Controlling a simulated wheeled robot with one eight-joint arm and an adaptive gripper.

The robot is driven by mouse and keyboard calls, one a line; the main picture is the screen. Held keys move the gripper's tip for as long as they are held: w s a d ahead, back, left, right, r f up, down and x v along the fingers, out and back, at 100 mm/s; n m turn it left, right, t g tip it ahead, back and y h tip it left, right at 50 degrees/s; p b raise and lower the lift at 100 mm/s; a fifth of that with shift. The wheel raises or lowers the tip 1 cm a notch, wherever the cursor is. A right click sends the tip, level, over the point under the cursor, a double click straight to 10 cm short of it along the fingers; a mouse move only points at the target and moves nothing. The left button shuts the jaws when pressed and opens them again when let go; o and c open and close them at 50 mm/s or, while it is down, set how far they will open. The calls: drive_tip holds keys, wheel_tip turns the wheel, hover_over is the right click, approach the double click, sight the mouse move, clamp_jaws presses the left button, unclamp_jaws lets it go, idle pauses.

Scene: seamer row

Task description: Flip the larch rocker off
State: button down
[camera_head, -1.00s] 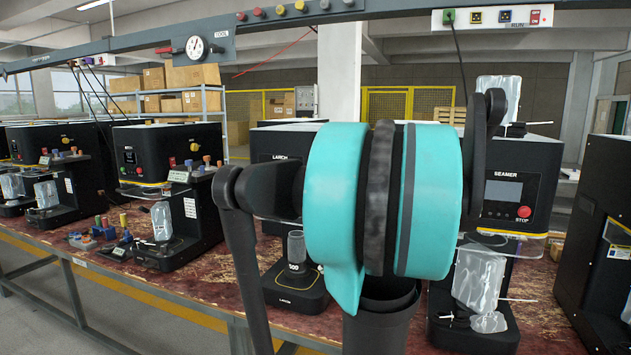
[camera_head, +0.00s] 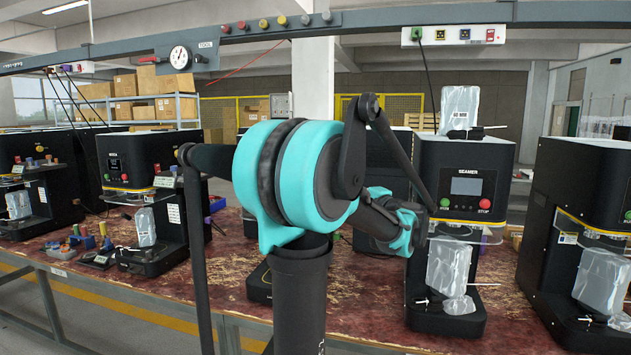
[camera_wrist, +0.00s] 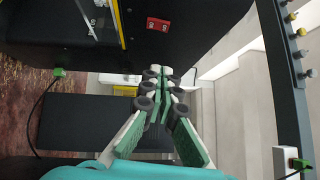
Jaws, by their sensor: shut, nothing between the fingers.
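The larch machine is mostly hidden behind my arm in the head view; part of its black base (camera_head: 259,284) shows low beside the arm. Its name label is covered now. In the wrist view a red rocker switch (camera_wrist: 158,24) sits on the dark side of a black machine (camera_wrist: 205,25); I cannot read which machine this is or which way the rocker is tipped. My gripper (camera_wrist: 163,73) is shut and empty, its fingertips together below the red rocker in the picture and apart from it. The gripper itself is hidden in the head view.
The seamer (camera_head: 466,185) stands right of my arm, with a clear-wrapped pack (camera_head: 448,267) at its base. Another black machine (camera_head: 575,200) stands at far right. An overhead rail (camera_head: 350,20) carries a white socket strip (camera_head: 453,36) with a hanging cable. Red tabletop is bare in front.

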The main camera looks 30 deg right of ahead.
drive_tip(key=w+a+r, duration=0.1)
drive_tip(key=w, duration=1.2)
drive_tip(key=shift+a+r, duration=0.15)
drive_tip(key=shift+a, duration=0.25)
drive_tip(key=shift+w+a+r, duration=0.15)
drive_tip(key=shift+w+a, duration=0.05)
